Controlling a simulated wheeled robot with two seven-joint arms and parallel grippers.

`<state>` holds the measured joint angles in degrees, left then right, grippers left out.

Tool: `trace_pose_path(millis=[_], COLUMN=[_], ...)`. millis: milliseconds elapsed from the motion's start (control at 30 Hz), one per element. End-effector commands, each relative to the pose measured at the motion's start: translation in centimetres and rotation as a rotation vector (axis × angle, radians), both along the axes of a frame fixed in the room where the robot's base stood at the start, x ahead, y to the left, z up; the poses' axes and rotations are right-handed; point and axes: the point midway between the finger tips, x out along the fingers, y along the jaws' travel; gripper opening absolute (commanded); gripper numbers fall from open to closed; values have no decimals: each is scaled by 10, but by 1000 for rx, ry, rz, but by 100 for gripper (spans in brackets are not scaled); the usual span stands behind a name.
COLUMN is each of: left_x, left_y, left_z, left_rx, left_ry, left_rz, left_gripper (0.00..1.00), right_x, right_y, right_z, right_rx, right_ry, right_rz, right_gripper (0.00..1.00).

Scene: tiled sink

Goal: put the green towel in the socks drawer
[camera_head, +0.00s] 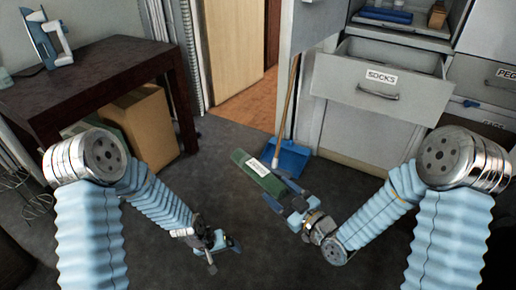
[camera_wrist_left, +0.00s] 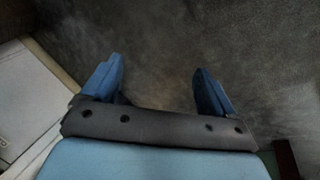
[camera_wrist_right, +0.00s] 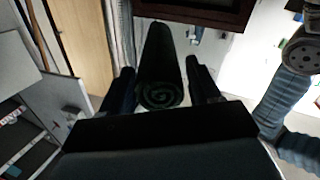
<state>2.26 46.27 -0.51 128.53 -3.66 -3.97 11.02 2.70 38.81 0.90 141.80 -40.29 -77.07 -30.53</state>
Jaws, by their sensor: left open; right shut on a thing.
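A rolled green towel (camera_head: 258,171) with a white label is held by my right gripper (camera_head: 284,194), off the floor in the head view. In the right wrist view the towel (camera_wrist_right: 160,75) sits between the two fingers, its spiral end facing the camera. The socks drawer (camera_head: 378,88), a grey drawer with a "SOCKS" label and a handle, is pulled out at the upper right; its inside is only partly visible. My left gripper (camera_head: 222,249) is open and empty, low over the dark floor; its blue fingers (camera_wrist_left: 158,88) show apart in the left wrist view.
A blue dustpan (camera_head: 288,157) with a long handle stands on the floor by the cabinet. Other drawers (camera_head: 484,84) are right of the socks drawer. A dark table (camera_head: 95,82) with a cardboard box (camera_head: 142,128) beneath it is at left. The middle floor is clear.

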Motion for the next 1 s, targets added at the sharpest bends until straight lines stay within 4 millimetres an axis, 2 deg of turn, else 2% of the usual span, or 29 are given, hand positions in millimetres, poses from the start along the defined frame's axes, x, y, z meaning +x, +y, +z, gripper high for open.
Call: trace_pose_path(millis=[33, 100, 167, 200, 267, 300, 433, 467, 533, 600, 700, 867, 1000], left_x=[33, 70, 98, 114, 137, 150, 180, 184, 177, 166, 151, 135, 134], left_y=[2, 5, 8, 10, 13, 15, 24, 26, -11, -38, -64, -83, -88], left_z=[23, 55, 85, 107, 142, 166, 248, 267, 287, 306, 328, 345, 338], left_rx=[7, 15, 21, 25, 30, 32, 35, 34, 25, 28, 43, 67, 74], left_ry=[-37, -67, -92, -109, -133, -150, -200, -211, -120, -37, 49, 120, 137], left_rz=[20, 50, 79, 98, 129, 151, 228, 246, 280, 327, 384, 436, 448], left_gripper=[88, 88, 88, 88, 88, 88, 88, 88, 88, 88, 88, 88, 88], right_x=[0, 0, 0, 0, 0, 0, 0, 0, 0, 0, 0, 0, 0], right_y=[0, 0, 0, 0, 0, 0, 0, 0, 0, 0, 0, 0, 0], right_z=[0, 0, 0, 0, 0, 0, 0, 0, 0, 0, 0, 0, 0], right_rx=[1, 1, 1, 1, 1, 1, 1, 1, 0, 0, 0, 1, 1], right_ry=[-1, -1, -1, -1, -1, -1, -1, -1, 0, 0, 0, -1, -1], right_rz=[-1, -1, -1, -1, -1, -2, -2, -1, -1, -1, -2, -2, -2], right_gripper=[30, 30, 30, 30, 30, 30, 30, 31, 30, 30, 30, 30, 30])
